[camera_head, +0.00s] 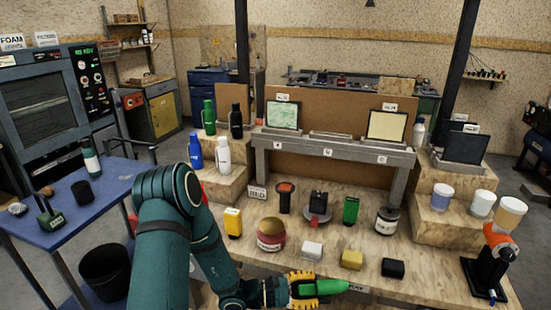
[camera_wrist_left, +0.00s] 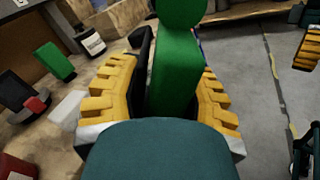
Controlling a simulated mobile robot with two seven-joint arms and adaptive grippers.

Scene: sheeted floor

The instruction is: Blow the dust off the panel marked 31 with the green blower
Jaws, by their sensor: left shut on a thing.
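My left gripper (camera_head: 303,290) is shut on the green blower (camera_head: 322,288), low over the front edge of the wooden bench. In the left wrist view the green body (camera_wrist_left: 176,75) stands between the yellow ribbed fingers (camera_wrist_left: 160,95). Two panels stand upright on the grey rack: a pale green, mottled one (camera_head: 284,115) at left and a plain cream one (camera_head: 387,127) at right. Each has a small tag whose number I cannot read clearly. The blower is apart from both. A yellow ribbed finger of my right gripper (camera_wrist_left: 308,50) shows at the right edge of the left wrist view.
The grey rack (camera_head: 335,148) stands at the bench's back. Bottles and cups stand on wooden steps at both sides.

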